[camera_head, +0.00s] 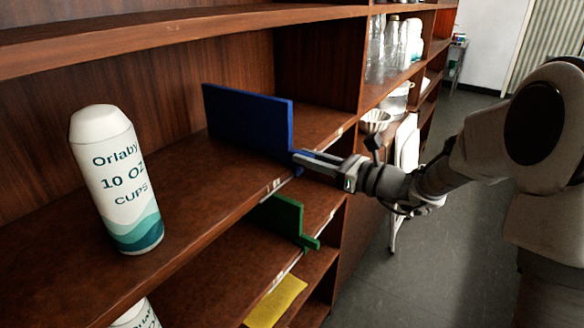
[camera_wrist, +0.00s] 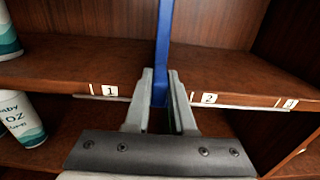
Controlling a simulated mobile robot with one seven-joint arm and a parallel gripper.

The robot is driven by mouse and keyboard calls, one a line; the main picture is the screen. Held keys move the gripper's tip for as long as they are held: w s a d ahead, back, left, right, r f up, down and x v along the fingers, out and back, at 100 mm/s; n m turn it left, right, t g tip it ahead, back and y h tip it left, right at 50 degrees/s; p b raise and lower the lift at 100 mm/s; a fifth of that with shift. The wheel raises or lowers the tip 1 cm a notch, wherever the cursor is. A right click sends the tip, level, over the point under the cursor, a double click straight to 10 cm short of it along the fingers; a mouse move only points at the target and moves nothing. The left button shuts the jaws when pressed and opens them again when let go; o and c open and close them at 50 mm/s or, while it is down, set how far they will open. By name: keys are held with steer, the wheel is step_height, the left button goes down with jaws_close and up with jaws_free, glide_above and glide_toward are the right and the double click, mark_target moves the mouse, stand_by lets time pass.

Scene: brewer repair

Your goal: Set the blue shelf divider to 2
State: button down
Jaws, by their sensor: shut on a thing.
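The blue shelf divider (camera_head: 247,120) stands upright on the upper shelf (camera_head: 205,190) in the head view. In the wrist view the blue divider (camera_wrist: 164,45) stands between the label 1 (camera_wrist: 104,90) and the label 2 (camera_wrist: 208,98), closer to label 2. My gripper (camera_head: 302,158) is shut on the divider's front end at the shelf edge. In the wrist view my gripper's fingers (camera_wrist: 161,95) sit on either side of it. The label 3 (camera_wrist: 290,104) is farther right.
A white cup sleeve (camera_head: 116,180) stands on the same shelf to the left. A green divider (camera_head: 284,216) and a yellow piece (camera_head: 275,302) are on lower shelves. Glass jars (camera_head: 383,50) and a metal cone (camera_head: 375,122) stand beyond the upright panel. The shelf right of the divider is clear.

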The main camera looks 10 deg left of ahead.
steer(key=w, duration=0.1)
steer(key=w+d, duration=0.1)
steer(key=w, duration=0.1)
steer(key=w+d, duration=0.1)
steer(key=shift+w+p, duration=0.35)
steer(key=shift+w, duration=0.05)
steer(key=c, duration=0.8)
jaws_free()
steer(key=shift+o, duration=0.2)
steer(key=shift+d, duration=0.1)
steer(key=v, duration=1.7)
steer(key=shift+s, duration=0.2)
